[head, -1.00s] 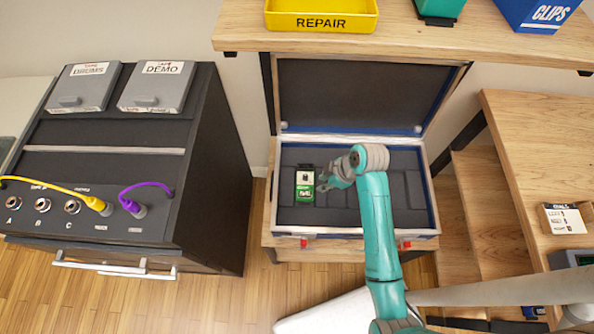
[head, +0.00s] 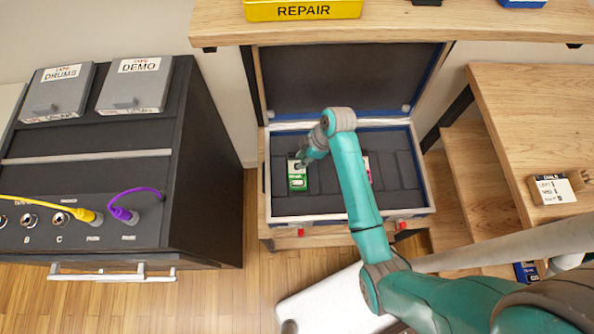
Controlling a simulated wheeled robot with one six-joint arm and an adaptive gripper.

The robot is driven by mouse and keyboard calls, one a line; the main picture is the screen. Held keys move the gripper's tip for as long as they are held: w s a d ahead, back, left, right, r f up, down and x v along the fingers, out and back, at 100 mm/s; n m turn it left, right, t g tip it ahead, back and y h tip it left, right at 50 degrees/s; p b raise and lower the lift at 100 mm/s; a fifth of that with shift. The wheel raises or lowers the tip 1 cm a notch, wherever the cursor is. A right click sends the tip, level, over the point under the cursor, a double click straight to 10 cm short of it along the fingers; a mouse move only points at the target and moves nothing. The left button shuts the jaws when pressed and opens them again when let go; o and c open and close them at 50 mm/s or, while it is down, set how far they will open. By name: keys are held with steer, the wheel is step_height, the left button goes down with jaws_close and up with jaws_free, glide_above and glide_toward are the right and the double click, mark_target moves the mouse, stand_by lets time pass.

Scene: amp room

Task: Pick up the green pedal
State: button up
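The green pedal (head: 298,182) lies in the left part of the open case (head: 345,219), on its dark padded floor. It has a green lower half and a dark upper half with a light patch. My gripper (head: 302,160) is over the pedal's upper right edge, close to it. My wrist hides part of the gripper, and the fingers are too small to tell open from shut. I cannot tell whether they touch the pedal. A small reddish thing (head: 368,168) shows in the case just right of my arm.
The case's raised lid (head: 345,85) stands behind, below a wooden shelf with a yellow REPAIR bin (head: 303,9). A dark cabinet (head: 208,165) with yellow and purple cables is at left. Wooden steps and a desk (head: 530,120) are at right.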

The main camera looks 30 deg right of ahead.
mark_target(297, 173)
steer(key=shift+x, duration=1.9)
jaws_close()
steer(key=shift+r, duration=0.1)
